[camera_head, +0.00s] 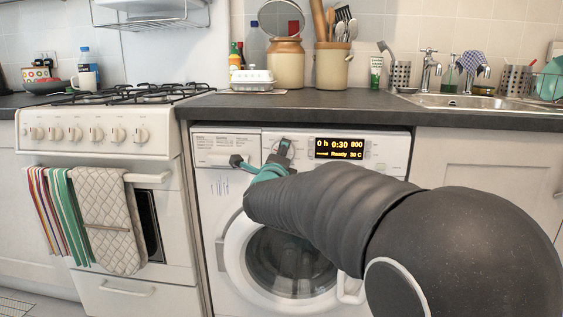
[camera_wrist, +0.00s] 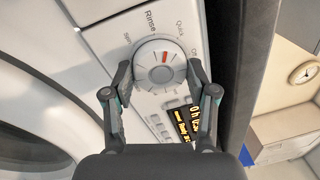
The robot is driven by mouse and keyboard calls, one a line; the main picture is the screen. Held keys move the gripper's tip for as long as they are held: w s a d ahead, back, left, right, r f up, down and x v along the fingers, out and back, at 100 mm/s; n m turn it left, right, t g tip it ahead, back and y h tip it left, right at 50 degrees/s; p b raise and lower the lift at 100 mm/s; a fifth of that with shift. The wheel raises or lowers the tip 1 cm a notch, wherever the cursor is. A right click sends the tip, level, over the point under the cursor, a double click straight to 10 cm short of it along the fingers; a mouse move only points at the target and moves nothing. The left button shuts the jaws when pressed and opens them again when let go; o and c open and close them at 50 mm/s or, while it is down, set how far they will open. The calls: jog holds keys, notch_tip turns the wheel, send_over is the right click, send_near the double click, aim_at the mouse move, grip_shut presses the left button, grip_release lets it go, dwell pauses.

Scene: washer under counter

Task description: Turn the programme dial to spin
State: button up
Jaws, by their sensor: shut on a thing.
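The white programme dial (camera_wrist: 160,68) sits on the washer's control panel, in the wrist view. Its red mark points up in that picture, roughly between the labels "Rinse" and "Quick". The washer's display (camera_head: 339,148) reads 0:30, 800, Ready and what looks like 30 C.
The dark counter (camera_head: 370,103) overhangs just above the panel. The round washer door (camera_head: 238,262) is below, partly behind my arm. A cooker (camera_head: 95,135) with hanging towels stands left. Jars, a sink (camera_head: 470,100) and taps are on the counter.

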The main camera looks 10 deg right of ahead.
jog(key=n, duration=0.6)
jog(key=n+y+p, duration=0.1)
jog(key=n, duration=0.5)
jog(key=shift+y, duration=0.3)
jog(key=shift+n, duration=0.3)
jog(key=o, duration=1.2)
jog(key=shift+d, duration=0.1)
jog(key=shift+c, duration=0.2)
jog(key=v, duration=1.2)
jog(key=shift+f, duration=0.25)
